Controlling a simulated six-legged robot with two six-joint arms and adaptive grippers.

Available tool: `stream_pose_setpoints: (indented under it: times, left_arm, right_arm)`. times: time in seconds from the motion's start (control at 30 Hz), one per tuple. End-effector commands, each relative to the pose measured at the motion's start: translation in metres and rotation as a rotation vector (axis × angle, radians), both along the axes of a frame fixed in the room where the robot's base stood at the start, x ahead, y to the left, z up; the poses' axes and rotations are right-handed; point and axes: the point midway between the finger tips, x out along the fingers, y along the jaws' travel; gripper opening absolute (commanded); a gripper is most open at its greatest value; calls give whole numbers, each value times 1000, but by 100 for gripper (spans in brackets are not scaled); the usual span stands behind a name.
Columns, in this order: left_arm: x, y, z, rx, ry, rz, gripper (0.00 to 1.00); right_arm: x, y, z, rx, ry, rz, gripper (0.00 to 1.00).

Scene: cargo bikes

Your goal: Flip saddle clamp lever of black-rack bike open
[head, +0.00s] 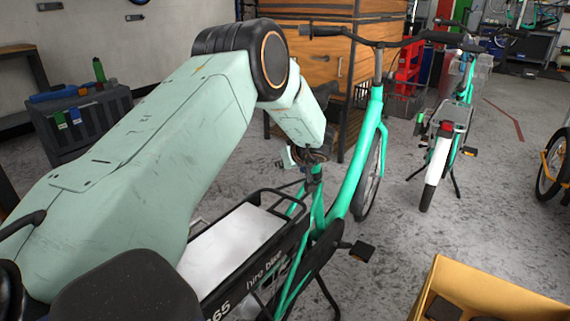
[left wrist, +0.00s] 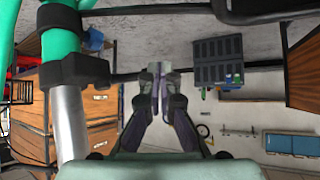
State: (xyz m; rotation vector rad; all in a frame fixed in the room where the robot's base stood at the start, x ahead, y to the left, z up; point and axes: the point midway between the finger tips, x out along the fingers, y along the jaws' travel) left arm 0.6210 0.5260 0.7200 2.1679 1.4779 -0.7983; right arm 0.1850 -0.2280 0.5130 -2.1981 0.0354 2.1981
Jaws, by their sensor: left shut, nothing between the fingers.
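The black-rack bike has a green frame (head: 347,195) and a black rear rack (head: 252,262) with a pale plate on it. My left gripper (head: 303,157) is at its seat tube, below the saddle area, partly hidden by my arm. In the left wrist view the green tube (left wrist: 62,32), a black clamp collar (left wrist: 74,70) and the silver seat post (left wrist: 71,122) are at the left. My left gripper (left wrist: 160,72) is shut and empty, to the right of the collar. I cannot clearly make out the lever; a dark bar passes behind the fingertips. My right gripper is not in view.
A wooden cabinet (head: 335,62) stands behind the handlebars. Another green bike (head: 440,145) with a white mudguard is parked at the right. A yellow box (head: 480,295) is at the lower right, and a dark crate (head: 85,125) at the left. Grey floor lies open between the bikes.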

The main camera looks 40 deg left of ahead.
Motion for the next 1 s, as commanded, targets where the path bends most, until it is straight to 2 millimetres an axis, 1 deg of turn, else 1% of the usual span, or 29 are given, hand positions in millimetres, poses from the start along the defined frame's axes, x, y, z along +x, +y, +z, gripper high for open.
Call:
stream_pose_setpoints:
  times: [0.27, 0.47, 0.7, 0.87, 1.0]
  left_arm:
    - [0, 4, 1, 10, 1, -48, 0]
    - [1, 10, 3, 34, 5, -140, 0]
    - [6, 20, 4, 76, 10, -319, 0]
    - [11, 26, 4, 106, 12, -442, 0]
    - [16, 31, 4, 132, 14, -544, 0]
  right_arm:
    - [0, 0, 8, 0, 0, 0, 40]
    - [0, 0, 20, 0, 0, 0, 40]
    - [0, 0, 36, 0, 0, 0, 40]
    - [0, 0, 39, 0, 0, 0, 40]
    - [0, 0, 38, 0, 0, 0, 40]
